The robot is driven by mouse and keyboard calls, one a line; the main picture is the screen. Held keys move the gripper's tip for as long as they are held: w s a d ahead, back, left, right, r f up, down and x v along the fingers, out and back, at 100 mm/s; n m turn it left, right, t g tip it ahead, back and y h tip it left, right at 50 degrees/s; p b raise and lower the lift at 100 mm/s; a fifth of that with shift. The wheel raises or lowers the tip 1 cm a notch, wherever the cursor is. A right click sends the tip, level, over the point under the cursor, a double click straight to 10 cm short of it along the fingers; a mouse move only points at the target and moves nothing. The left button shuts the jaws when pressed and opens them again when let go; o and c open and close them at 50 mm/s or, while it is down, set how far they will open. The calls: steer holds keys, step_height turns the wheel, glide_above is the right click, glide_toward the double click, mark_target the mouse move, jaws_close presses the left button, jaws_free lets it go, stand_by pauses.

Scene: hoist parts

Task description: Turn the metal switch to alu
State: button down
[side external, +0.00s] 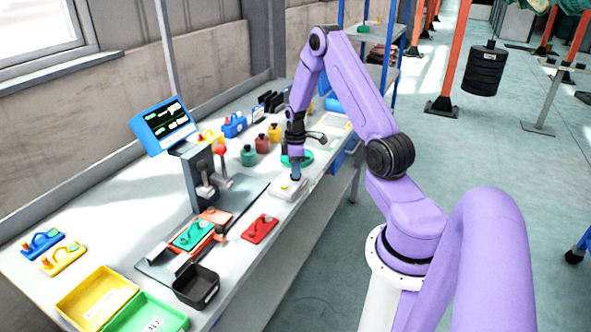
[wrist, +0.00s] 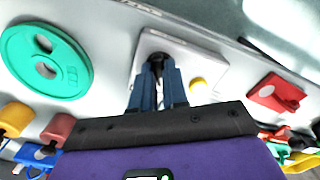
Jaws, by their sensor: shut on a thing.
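The metal switch is a light grey-white box (side external: 285,190) on the table, with a dark round knob and a small yellow button. In the wrist view the box (wrist: 207,62) lies flat ahead of my fingers. My gripper (side external: 295,178) points down over it. In the wrist view my gripper (wrist: 158,72) is shut on the dark knob (wrist: 158,56), which shows between and just past the blue fingertips. The fingers hide part of the knob, so its pointing direction cannot be told. Any "alu" marking is too small to read.
A green disc (side external: 308,160) lies close behind the box. A red part (side external: 260,229) lies in front of it. A press stand (side external: 207,180) with a blue-framed screen (side external: 163,124) stands left. Several coloured weights (side external: 262,144) stand behind. A black bin (side external: 196,287) sits near the table's front edge.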

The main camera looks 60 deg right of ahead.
steer(key=shift+m, duration=0.3)
steer(key=m, duration=1.1)
steer(key=shift+w, duration=0.1)
steer(key=shift+m, duration=0.3)
stand_by(0.4)
steer(key=c, duration=1.1)
jaws_free()
steer(key=shift+c, duration=0.2)
step_height(320, 180, up, 18)
steer(key=shift+f, duration=0.25)
